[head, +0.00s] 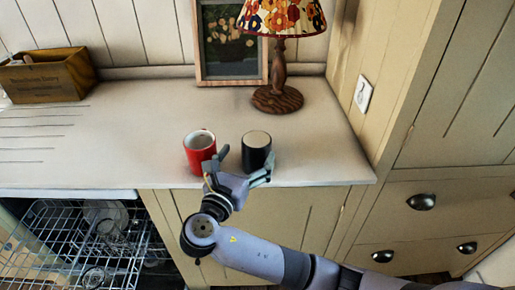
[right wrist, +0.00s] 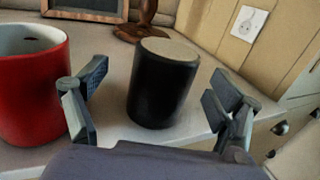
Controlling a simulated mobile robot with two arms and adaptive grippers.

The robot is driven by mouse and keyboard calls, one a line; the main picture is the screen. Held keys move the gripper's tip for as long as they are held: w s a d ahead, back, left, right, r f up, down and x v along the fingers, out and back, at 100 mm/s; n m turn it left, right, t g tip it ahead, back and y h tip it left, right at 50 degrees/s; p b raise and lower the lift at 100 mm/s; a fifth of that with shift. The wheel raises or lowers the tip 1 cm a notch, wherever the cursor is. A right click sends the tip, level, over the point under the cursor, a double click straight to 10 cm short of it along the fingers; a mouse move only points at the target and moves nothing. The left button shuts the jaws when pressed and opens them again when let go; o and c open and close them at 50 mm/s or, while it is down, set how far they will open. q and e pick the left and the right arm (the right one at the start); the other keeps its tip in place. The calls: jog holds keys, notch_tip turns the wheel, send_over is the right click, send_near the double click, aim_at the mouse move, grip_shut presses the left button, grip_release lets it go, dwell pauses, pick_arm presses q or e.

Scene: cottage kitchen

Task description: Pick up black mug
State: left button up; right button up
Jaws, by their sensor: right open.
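The black mug (head: 257,149) stands upright on the counter near its front edge. It also shows in the right wrist view (right wrist: 160,88), between and beyond my open fingers. A red mug (head: 200,150) stands just left of it, and in the right wrist view the red mug (right wrist: 32,90) is close beside my left-hand finger. My right gripper (head: 245,168) is open and empty at the counter's front edge, its fingers spread toward the black mug. In the right wrist view, my right gripper (right wrist: 160,108) has the black mug ahead in its gap. My left gripper is not in view.
A lamp (head: 279,98) with a floral shade stands behind the mugs, next to a picture frame (head: 232,75). A wooden box (head: 45,78) sits at the far left of the counter (head: 130,130). An open dishwasher rack (head: 65,245) is below left. Cabinets are at right.

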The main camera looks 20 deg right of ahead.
aim_at(258, 144)
jog(key=shift+s+d+p+x, duration=0.1)
jog(key=shift+d+p+x, duration=0.1)
jog(key=shift+x, duration=1.2)
jog(key=shift+s+d+p+x, duration=0.1)
jog(key=shift+s+p+x, duration=0.05)
jog(key=shift+x, duration=1.2)
jog(key=shift+f, duration=0.15)
jog(key=shift+c, duration=0.2)
jog(key=c, duration=1.5)
